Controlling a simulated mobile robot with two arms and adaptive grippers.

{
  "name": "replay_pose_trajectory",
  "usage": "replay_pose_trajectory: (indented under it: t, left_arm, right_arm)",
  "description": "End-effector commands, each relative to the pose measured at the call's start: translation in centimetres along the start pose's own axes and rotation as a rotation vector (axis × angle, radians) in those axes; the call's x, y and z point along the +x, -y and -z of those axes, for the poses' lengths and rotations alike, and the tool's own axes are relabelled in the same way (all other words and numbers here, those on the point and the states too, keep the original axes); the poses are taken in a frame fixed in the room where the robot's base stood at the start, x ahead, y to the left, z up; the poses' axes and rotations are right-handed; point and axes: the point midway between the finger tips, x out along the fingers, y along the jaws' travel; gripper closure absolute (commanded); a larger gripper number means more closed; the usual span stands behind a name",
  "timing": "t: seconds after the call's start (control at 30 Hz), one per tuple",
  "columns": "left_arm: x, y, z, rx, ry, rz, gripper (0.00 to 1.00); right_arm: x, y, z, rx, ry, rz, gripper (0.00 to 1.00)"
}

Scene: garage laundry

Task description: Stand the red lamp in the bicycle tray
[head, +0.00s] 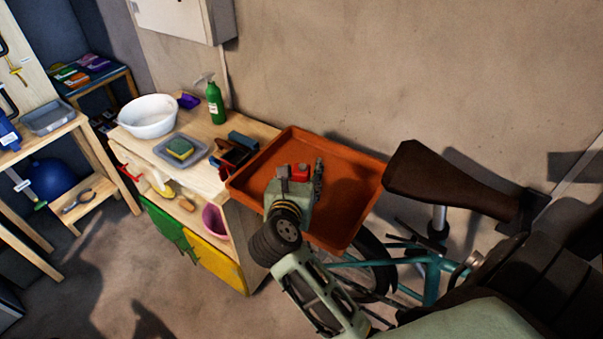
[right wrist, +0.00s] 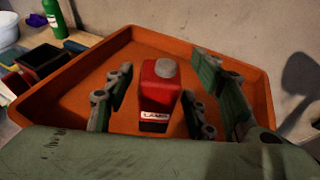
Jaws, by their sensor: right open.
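The red lamp (head: 300,171) is in the orange bicycle tray (head: 358,172). In the right wrist view the lamp (right wrist: 157,92) shows a grey round cap on top and a white label reading "LAMP"; it looks upright on the tray floor. My right gripper (head: 301,180) is over the tray with its fingers open, one on each side of the lamp. In the right wrist view gaps show between the lamp and the fingers. The gripper's body hides part of the lamp in the head view. My left gripper is not in view.
A wooden bench left of the tray holds a white bowl (head: 148,116), a green spray bottle (head: 215,102), a sponge (head: 180,149) on a grey dish and dark boxes (head: 233,150). A brown bicycle saddle (head: 450,183) is close at the tray's right. The wall stands behind.

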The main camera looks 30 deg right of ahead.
Motion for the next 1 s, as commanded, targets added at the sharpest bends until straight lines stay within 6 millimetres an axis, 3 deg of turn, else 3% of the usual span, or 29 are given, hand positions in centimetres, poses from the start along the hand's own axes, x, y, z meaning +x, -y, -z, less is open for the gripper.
replay_pose_trajectory:
  t: [0.2, 0.4, 1.0]
  left_arm:
    - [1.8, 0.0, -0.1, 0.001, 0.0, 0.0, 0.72]
    - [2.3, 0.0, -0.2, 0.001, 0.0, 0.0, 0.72]
    - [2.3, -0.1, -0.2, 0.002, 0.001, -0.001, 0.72]
  right_arm:
    - [-3.9, 0.0, 0.5, 0.004, -0.004, -0.001, 0.49]
    - [-6.1, 0.0, 0.3, 0.0, -0.003, 0.001, 0.49]
    - [-6.4, 0.0, 0.0, -0.003, 0.004, 0.0, 0.49]
